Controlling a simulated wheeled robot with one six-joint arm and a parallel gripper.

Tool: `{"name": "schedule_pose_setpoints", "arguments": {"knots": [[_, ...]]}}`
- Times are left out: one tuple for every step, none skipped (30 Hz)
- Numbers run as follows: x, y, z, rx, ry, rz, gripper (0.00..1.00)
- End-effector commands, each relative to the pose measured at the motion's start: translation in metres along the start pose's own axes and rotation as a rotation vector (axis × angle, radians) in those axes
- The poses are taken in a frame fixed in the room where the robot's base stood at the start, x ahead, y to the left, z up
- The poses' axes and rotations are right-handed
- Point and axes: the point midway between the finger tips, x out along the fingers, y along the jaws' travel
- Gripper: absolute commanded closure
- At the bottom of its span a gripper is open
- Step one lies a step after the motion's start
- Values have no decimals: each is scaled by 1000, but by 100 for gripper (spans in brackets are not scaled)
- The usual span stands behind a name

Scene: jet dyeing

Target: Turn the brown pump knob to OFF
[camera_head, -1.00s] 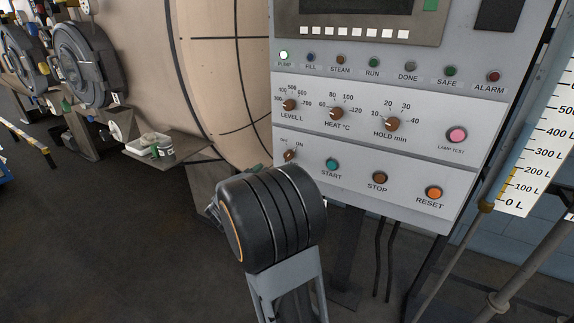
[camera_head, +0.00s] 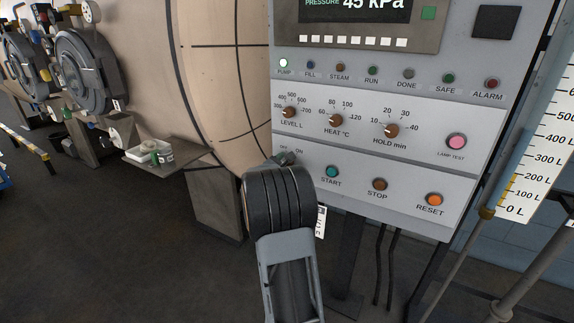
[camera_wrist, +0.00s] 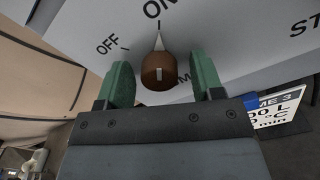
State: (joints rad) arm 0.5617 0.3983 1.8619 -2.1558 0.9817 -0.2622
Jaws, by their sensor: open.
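The brown pump knob (camera_wrist: 158,70) shows in the wrist view on the grey panel, its white pointer aimed toward the ON mark. The OFF mark (camera_wrist: 108,44) is to the left of it. My gripper (camera_wrist: 163,84) is open, with one green finger on each side of the knob and a gap visible on both sides. In the head view, my gripper (camera_head: 284,158) is at the panel's lower left corner and my wrist hides the knob there.
The START button (camera_head: 332,172), STOP button (camera_head: 380,184) and RESET button (camera_head: 434,199) sit to the right on the panel. A small shelf (camera_head: 170,155) with containers stands left.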

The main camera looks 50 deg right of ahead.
Motion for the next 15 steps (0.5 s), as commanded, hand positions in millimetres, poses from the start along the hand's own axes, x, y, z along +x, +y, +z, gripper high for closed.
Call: {"name": "schedule_pose_setpoints", "arguments": {"knots": [[2, 0, 0, 0, 0, 0, 39], [2, 0, 0, 0, 0, 0, 39], [2, 0, 0, -1, 0, 0, 39], [2, 0, 0, -1, 0, 0, 39], [2, 0, 0, -1, 1, 0, 39], [2, 0, 0, -1, 1, 0, 39], [2, 0, 0, -1, 1, 0, 39], [2, 0, 0, 0, 1, 0, 39], [2, 0, 0, 0, 1, 0, 39], [2, 0, 0, 0, 1, 0, 40], [2, 0, 0, 0, 1, 0, 43], [2, 0, 0, 0, 1, 0, 47], [2, 0, 0, 0, 1, 0, 50], [2, 0, 0, 0, 1, 0, 53], [2, 0, 0, 0, 0, 0, 56]]}}
